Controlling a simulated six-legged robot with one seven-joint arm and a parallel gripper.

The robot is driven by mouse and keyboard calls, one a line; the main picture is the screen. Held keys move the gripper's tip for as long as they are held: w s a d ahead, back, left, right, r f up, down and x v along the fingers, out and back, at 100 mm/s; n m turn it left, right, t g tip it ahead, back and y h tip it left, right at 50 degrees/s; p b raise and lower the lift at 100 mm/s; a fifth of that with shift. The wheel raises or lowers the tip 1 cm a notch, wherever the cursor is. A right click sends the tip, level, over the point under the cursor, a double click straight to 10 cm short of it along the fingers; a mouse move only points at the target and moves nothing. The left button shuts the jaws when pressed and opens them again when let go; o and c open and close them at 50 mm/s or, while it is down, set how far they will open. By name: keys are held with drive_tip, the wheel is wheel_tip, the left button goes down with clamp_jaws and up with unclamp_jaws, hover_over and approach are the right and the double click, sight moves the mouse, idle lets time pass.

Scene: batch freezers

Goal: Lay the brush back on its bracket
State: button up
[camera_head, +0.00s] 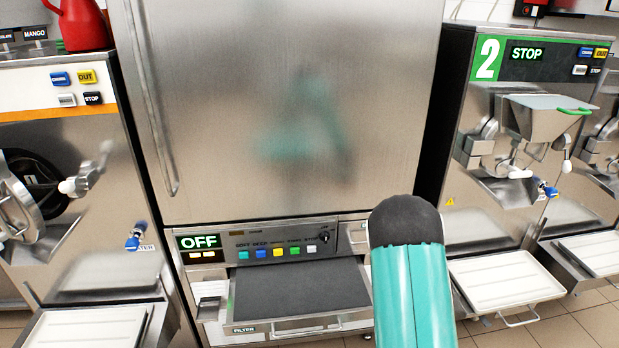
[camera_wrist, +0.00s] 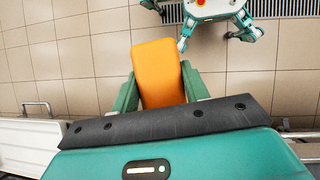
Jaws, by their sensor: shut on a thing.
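In the wrist view my gripper (camera_wrist: 158,88) has its two green fingers on either side of a smooth orange block (camera_wrist: 158,65). The block appears to be the brush, or a part of it; no bristles show. My gripper is shut on it and holds it above the tiled floor. The near end of the block is hidden behind the dark edge of my wrist. In the head view my teal arm shows at lower right, but the fingers and the brush do not. I cannot make out the bracket in either view.
A steel cabinet (camera_head: 280,110) stands straight ahead, with an OFF panel (camera_head: 199,242) and a dark-matted drawer (camera_head: 298,287) below. Machine 2 (camera_head: 520,110) stands right with a white tray (camera_head: 505,280); another machine stands left under a red jug (camera_head: 80,25). Floor (camera_wrist: 70,45) shows below.

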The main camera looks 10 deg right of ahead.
drive_tip(key=w+a, duration=0.7)
drive_tip(key=a, duration=0.5)
drive_tip(key=w+a, duration=0.7)
drive_tip(key=a, duration=0.5)
drive_tip(key=shift+w+r+m+y, duration=0.3)
drive_tip(key=shift+w+r, duration=0.05)
drive_tip(key=shift+r, duration=0.05)
drive_tip(key=shift+a, duration=0.15)
